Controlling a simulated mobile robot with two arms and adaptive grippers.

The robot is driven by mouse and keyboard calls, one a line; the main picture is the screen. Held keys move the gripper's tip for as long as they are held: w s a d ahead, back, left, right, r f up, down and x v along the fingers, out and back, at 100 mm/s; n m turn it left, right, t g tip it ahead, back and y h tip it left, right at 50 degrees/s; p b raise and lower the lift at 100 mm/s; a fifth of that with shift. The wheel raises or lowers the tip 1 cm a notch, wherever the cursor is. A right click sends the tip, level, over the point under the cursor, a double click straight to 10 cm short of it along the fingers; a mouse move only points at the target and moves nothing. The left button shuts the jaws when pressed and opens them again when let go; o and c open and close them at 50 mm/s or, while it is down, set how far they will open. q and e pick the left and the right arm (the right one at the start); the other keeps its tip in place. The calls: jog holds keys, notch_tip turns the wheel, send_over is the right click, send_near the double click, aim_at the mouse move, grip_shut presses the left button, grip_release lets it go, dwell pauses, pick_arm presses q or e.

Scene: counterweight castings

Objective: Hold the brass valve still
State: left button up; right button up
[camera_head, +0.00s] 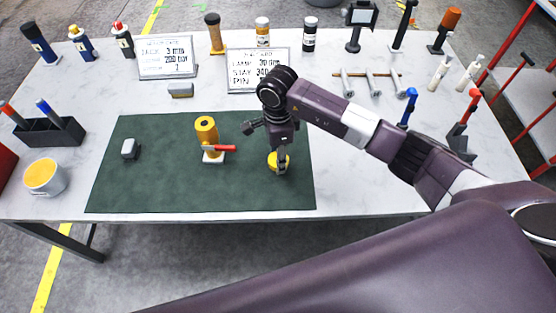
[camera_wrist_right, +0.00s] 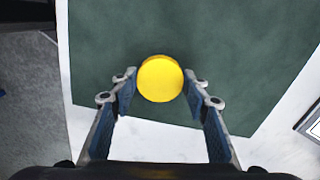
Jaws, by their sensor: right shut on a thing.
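The brass valve (camera_head: 206,130) is a yellow upright cylinder with a red lever on a pale base. It stands near the middle of the green mat (camera_head: 150,185), and nothing is touching it. My right gripper (camera_head: 279,165) points down over the mat's right part, to the right of the valve. It is shut on a round yellow piece (camera_head: 272,160), which shows as a plain yellow disc (camera_wrist_right: 160,79) between the fingertips in the right wrist view. Its underside is hidden, so I cannot tell whether it touches the mat. My left gripper is not in view.
A yellow-filled tub (camera_head: 44,178) and a black pen holder (camera_head: 50,132) stand at the left. Two sign boards (camera_head: 167,56) stand behind the mat. Several tools and bottles line the back and right.

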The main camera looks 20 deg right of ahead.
notch_tip(320, 180, up, 18)
jog(key=b, duration=0.4)
